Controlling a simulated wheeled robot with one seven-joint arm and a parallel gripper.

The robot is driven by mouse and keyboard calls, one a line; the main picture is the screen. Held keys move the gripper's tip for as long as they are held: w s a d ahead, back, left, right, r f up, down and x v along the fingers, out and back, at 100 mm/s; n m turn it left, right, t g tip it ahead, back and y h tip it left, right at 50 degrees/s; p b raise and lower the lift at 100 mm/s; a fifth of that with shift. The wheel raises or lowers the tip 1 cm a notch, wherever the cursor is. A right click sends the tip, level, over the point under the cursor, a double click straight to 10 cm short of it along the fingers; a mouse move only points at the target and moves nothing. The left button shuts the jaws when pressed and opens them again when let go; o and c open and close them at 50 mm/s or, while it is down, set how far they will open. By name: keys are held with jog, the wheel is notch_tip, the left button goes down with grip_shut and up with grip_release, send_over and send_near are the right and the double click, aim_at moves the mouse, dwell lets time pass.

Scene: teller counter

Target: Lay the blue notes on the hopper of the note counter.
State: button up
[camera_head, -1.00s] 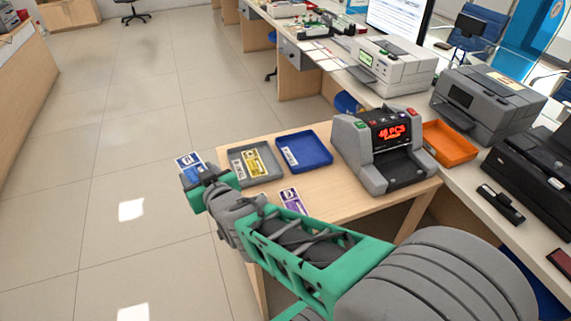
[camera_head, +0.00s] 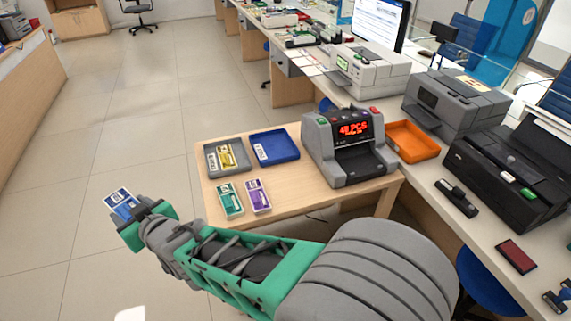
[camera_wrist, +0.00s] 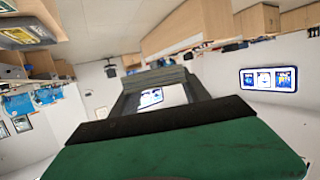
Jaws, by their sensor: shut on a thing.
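The blue notes (camera_head: 121,204) are a small blue and white bundle at the tip of my gripper (camera_head: 137,216), left of the wooden table and over the floor. My gripper is shut on them. In the wrist view, a small blue and white piece of the notes (camera_wrist: 150,97) shows beyond the dark jaws (camera_wrist: 160,106). The note counter (camera_head: 347,147) is grey with a red lit display and stands at the table's right end, well apart from my gripper. No notes show on it.
On the table (camera_head: 300,190) are a grey tray (camera_head: 212,165) with yellow notes, a blue tray (camera_head: 275,147), green notes (camera_head: 230,200) and purple notes (camera_head: 258,195). An orange tray (camera_head: 412,140) and printers stand on the counter behind. Bare wood lies before the note counter.

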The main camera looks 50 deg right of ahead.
jog(key=s+d+f+m+h+b, duration=0.2)
jog(key=d+f+b, duration=0.15)
jog(key=d, duration=0.65)
jog(key=s+d+f+m+h+b, duration=0.2)
jog(key=d+f+b, duration=0.15)
jog(key=d, duration=0.65)
jog(key=s+d+f+m+g+h+b, duration=0.1)
jog(key=s+d+h+b, duration=0.15)
jog(key=s+d, duration=0.4)
jog(key=s+d+f+m+g+h+b, duration=0.1)
jog(key=s+d+f+b, duration=0.2)
jog(key=d, duration=0.6)
send_over(283, 188)
jog(key=f, duration=0.7)
jog(key=shift+s+a+f+b, duration=0.3)
jog(key=shift+s+a+b, duration=0.05)
jog(key=shift+w+d+f, duration=0.15)
jog(key=shift+d+f, duration=0.05)
jog(key=shift+f, duration=0.05)
jog(key=shift+w+d+f, duration=0.1)
jog(key=shift+d+f, duration=0.05)
jog(key=shift+f, duration=1.55)
jog(key=shift+f, duration=0.1)
